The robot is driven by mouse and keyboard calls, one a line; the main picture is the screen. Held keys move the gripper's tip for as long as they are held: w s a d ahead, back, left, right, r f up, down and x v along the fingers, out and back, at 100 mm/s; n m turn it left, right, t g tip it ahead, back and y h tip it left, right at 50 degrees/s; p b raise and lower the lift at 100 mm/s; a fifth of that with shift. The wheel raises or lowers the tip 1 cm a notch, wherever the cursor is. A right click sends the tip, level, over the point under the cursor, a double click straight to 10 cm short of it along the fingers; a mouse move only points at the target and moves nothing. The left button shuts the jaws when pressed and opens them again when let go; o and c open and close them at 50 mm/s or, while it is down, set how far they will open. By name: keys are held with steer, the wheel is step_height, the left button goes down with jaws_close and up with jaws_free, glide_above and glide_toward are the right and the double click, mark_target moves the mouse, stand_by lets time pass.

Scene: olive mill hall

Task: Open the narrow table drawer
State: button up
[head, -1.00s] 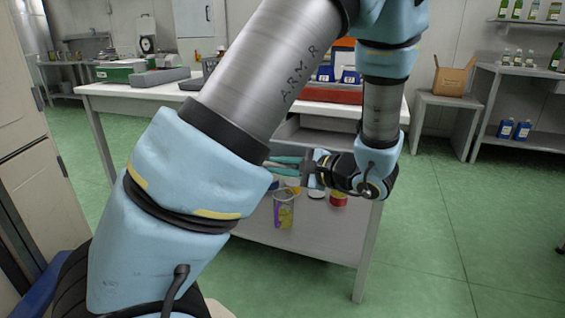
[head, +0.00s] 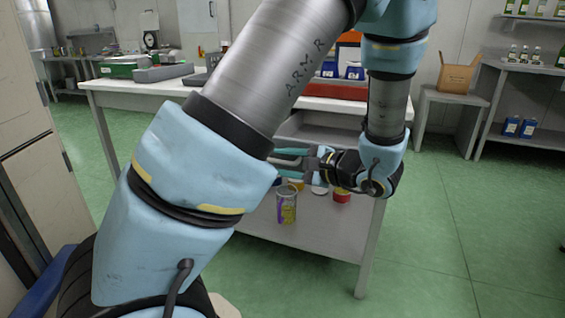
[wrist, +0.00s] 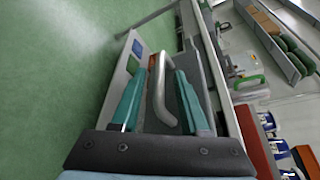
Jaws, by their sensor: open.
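The white table (head: 130,88) has a grey drawer front (head: 315,132) under its top, partly hidden behind my arm in the head view. My gripper (head: 281,163) is in front of the table, its teal fingers spread and pointing left, their tips close to my arm's outline. In the wrist view my gripper (wrist: 161,72) is open. A curved silver bar handle (wrist: 160,98) lies between the two fingers, with a gap to each side. The fingers hold nothing. I cannot tell whether this handle's drawer is shut.
A purple and yellow can (head: 287,206) and a red can (head: 341,196) stand on the lower shelf. A red tray (head: 335,91) is on the table top. A side bench with a cardboard box (head: 457,76) stands right. The green floor between is clear.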

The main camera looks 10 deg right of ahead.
steer(key=v, duration=1)
steer(key=shift+s+d, duration=0.25)
steer(key=shift+s, duration=0.05)
steer(key=s+a+f+n+g+h, duration=0.1)
steer(key=a+f+n+g+h, duration=0.25)
steer(key=a+g, duration=0.4)
steer(key=s+a+f+n+g+h, duration=0.2)
steer(key=a+f+n+g, duration=0.25)
steer(key=a, duration=0.55)
steer(key=w+a+r+n+t+h, duration=0.2)
steer(key=w+a+n+t+h, duration=0.1)
steer(key=a+n+h, duration=0.3)
step_height(320, 180, up, 19)
steer(key=d+p, duration=0.1)
steer(key=p, duration=1.8)
steer(key=shift+d+n+y+p, duration=0.3)
steer(key=shift+d+y+p, duration=0.05)
steer(key=shift+d, duration=0.05)
